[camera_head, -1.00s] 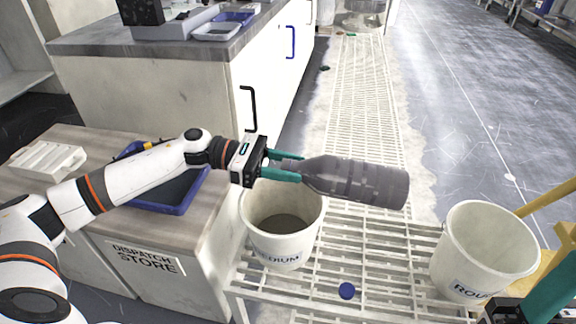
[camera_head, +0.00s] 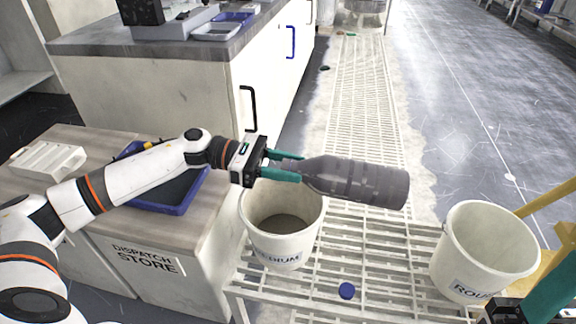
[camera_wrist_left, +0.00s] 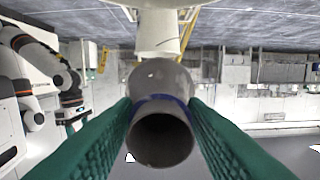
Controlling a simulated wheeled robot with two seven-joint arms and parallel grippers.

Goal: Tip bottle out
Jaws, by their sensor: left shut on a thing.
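A grey bottle (camera_head: 358,182) lies level in the air, its neck at my left gripper (camera_head: 301,168) and its base pointing right. The gripper's green fingers are shut on the neck. In the left wrist view the bottle's open mouth (camera_wrist_left: 162,140) faces the camera and looks dark inside. Below and left of the bottle stands a white bucket (camera_head: 283,247) marked "MEDIUM", with dark grey matter in it. A blue cap (camera_head: 346,290) lies on the slatted rack. My right gripper (camera_head: 548,300) shows only partly at the bottom right corner.
A second white bucket (camera_head: 487,250), its label starting "ROU", stands at the right of the slatted rack (camera_head: 370,255). A wooden-topped bench (camera_head: 110,215) marked "DISPATCH STORE" holds a blue tray (camera_head: 180,205) at the left. A white cabinet (camera_head: 150,95) stands behind.

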